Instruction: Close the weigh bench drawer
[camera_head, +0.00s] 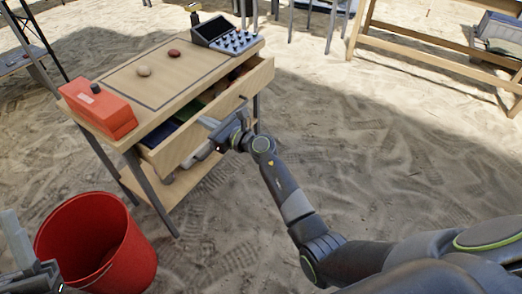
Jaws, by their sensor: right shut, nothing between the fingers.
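The weigh bench (120,72) is a wooden table at the upper left. Its drawer (250,84) stands partly open, with its pale wooden front pulled out from under the top. Dark and green things show inside it. My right gripper (208,123) is shut and empty at the middle of the drawer front. I cannot tell whether it touches the front; it hides part of it. My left gripper (18,245) shows only partly at the lower left edge, and its jaw opening cannot be made out.
On the bench top are an orange-red box (98,108), a keypad device with a screen (225,35), a pale round piece (143,71) and a reddish one (174,53). A red bucket (125,262) stands on the sand below. Open sand lies right of the bench.

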